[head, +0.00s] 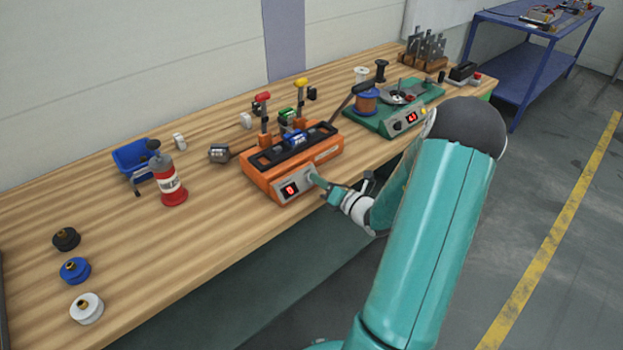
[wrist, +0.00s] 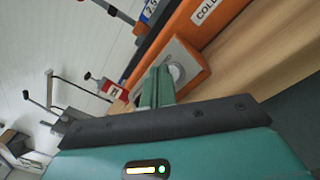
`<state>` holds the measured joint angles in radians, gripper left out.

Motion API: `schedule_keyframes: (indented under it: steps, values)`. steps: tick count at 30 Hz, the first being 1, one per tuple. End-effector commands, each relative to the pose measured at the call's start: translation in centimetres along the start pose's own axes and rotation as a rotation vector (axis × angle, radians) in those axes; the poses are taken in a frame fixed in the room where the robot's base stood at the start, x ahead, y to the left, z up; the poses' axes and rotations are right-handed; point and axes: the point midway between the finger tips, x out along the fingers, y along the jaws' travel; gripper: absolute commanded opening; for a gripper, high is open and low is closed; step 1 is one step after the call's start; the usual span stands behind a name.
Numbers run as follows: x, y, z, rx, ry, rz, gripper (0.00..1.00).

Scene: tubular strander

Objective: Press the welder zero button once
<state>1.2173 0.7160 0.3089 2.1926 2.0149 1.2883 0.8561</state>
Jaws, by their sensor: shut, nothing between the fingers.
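The orange welder (head: 291,165) stands on the wooden bench, with a grey front panel that holds a red lit display (head: 290,189). My gripper (head: 314,178) is shut and empty, with its tips at the right part of this panel. In the wrist view the shut green fingers (wrist: 158,85) reach to the grey panel (wrist: 188,62), beside a round silver button (wrist: 177,72). The fingers partly cover the panel and the button's near side. I cannot tell whether the tips touch the button. The orange welder body (wrist: 190,25) rises behind the panel.
A red bottle (head: 171,185) and a blue bin (head: 135,156) stand left of the welder. A green machine (head: 395,112) with a copper spool stands to its right. The bench front (head: 190,265) is clear.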

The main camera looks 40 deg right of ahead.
Motion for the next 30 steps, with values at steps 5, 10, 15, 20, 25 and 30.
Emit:
schedule_keyframes:
  steps: [5, 10, 15, 20, 25, 30]
  values:
    - [-0.5, 0.3, 0.4, -0.002, -0.001, 0.000, 0.00]
    - [-0.5, 0.3, 0.4, -0.001, -0.001, 0.000, 0.00]
    - [-0.7, 0.5, 0.6, -0.002, -0.002, -0.001, 0.00]
    - [-1.6, 1.1, 1.3, -0.002, -0.002, -0.002, 0.00]
    - [-2.7, 1.9, 2.0, -0.003, -0.001, -0.001, 0.00]
    - [-3.7, 2.7, 2.8, -0.003, -0.002, -0.001, 0.00]
